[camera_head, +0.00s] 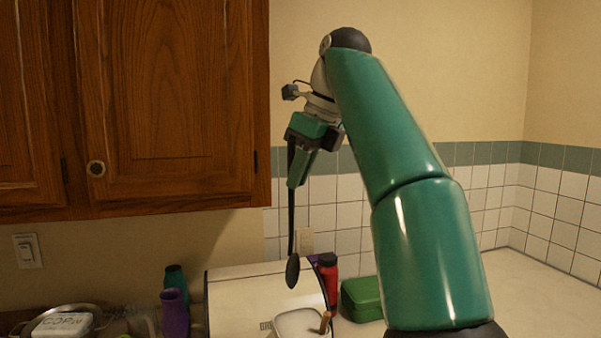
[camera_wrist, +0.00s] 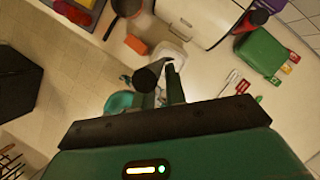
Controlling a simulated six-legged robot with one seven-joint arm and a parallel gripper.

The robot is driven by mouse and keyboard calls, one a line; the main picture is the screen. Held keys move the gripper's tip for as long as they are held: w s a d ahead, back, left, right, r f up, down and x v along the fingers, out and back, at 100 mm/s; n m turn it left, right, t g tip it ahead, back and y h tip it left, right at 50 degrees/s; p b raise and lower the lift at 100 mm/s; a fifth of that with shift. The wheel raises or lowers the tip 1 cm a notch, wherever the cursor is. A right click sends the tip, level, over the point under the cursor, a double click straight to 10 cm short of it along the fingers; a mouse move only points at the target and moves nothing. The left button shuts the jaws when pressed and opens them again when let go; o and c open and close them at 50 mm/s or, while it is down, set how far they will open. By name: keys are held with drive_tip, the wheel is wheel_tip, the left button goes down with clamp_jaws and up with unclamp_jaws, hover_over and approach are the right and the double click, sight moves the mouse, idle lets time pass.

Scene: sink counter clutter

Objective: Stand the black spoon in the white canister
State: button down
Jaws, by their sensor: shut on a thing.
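My gripper (camera_head: 300,172) is shut on the upper handle of the black spoon (camera_head: 292,220). The spoon hangs nearly upright with its bowl (camera_head: 292,271) at the bottom, clear of the counter. A white rounded container (camera_head: 298,322), which looks like the white canister, shows at the bottom edge of the head view, below the spoon. Its lower part is cut off. In the wrist view the white container (camera_wrist: 165,50) is partly hidden behind the fingers and the dark spoon (camera_wrist: 149,76). Its exact distance from the spoon bowl cannot be told.
A large white box-shaped appliance (camera_head: 245,292) stands behind the container. A red bottle (camera_head: 328,280) and a green box (camera_head: 362,299) stand to its right, a purple bottle (camera_head: 175,312) to its left. Wooden cabinets (camera_head: 170,100) hang at upper left. An orange block (camera_wrist: 136,44) lies nearby.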

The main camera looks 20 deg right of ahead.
sight(294, 272)
drive_tip(key=f, duration=0.2)
drive_tip(key=shift+w+f, duration=0.25)
drive_tip(key=shift+f, duration=0.1)
drive_tip(key=shift+s+f, duration=0.2)
drive_tip(key=shift+s, duration=0.1)
drive_tip(key=shift+w+f, duration=0.3)
drive_tip(key=shift+f, duration=0.4)
drive_tip(key=shift+s+f, duration=0.2)
drive_tip(key=shift+f, duration=0.35)
drive_tip(key=shift+w+f, duration=0.2)
drive_tip(key=shift+f, duration=0.45)
drive_tip(key=shift+s+f, duration=0.15)
drive_tip(key=shift+f, duration=4.9)
